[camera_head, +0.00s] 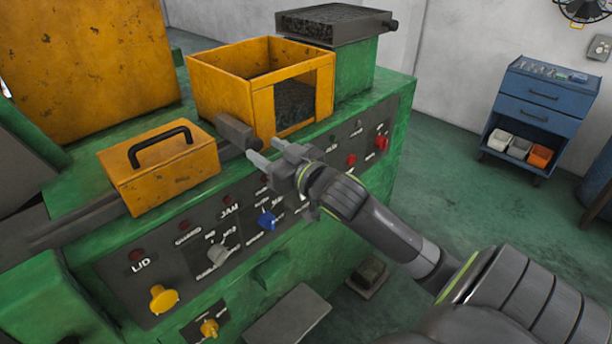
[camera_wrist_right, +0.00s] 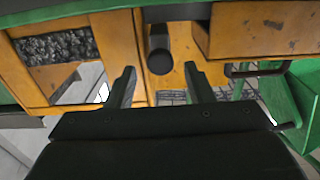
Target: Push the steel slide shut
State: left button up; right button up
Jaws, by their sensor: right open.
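A grey steel piece with a dark, rounded end (camera_head: 235,131) sticks out between the yellow open box and the yellow handled cover; I take it for the steel slide's end. My right gripper (camera_head: 265,152) is open and empty, just in front of this end. In the right wrist view the dark round end (camera_wrist_right: 160,60) sits between the spread fingertips (camera_wrist_right: 159,78). I cannot tell whether they touch it. The rest of the slide is hidden. My left gripper is not in view.
The yellow open box (camera_head: 225,88) stands behind; the yellow cover (camera_head: 160,170) with a black handle is to the left. A dark slab (camera_head: 330,22) with a knob lies at the back.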

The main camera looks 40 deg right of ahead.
jog(key=s+p, duration=0.2)
jog(key=s, duration=1)
jog(key=shift+s+d, duration=0.2)
jog(key=shift+d, duration=0.25)
